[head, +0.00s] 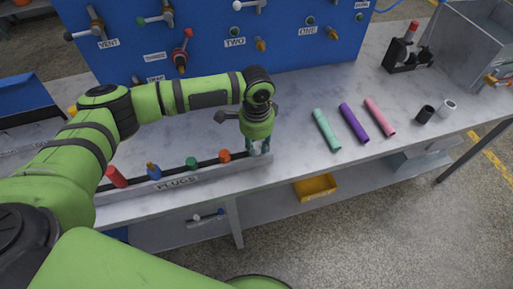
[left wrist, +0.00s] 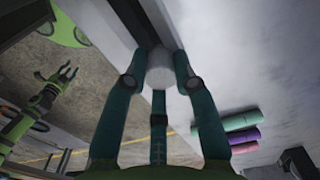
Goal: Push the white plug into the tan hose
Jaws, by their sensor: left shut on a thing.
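My left gripper (head: 259,151) points down at the right part of the plug rack (head: 180,183). It is shut on the white plug (left wrist: 159,72), which shows between its teal fingers (left wrist: 158,80) in the left wrist view. In the head view the fingers mostly hide the plug. I cannot tell whether the plug is clear of the rack. My right gripper (left wrist: 62,75) shows at the left of the left wrist view, fingers apart and empty, away from the bench. I make out no tan hose in either view.
Red (head: 116,177), blue (head: 154,172), green (head: 191,163) and orange (head: 225,156) plugs stand in the rack. Green (head: 326,130), purple (head: 353,123) and pink (head: 380,117) hoses lie to the right. A blue valve panel (head: 280,45) stands behind. A black holder (head: 408,55) is at the back right.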

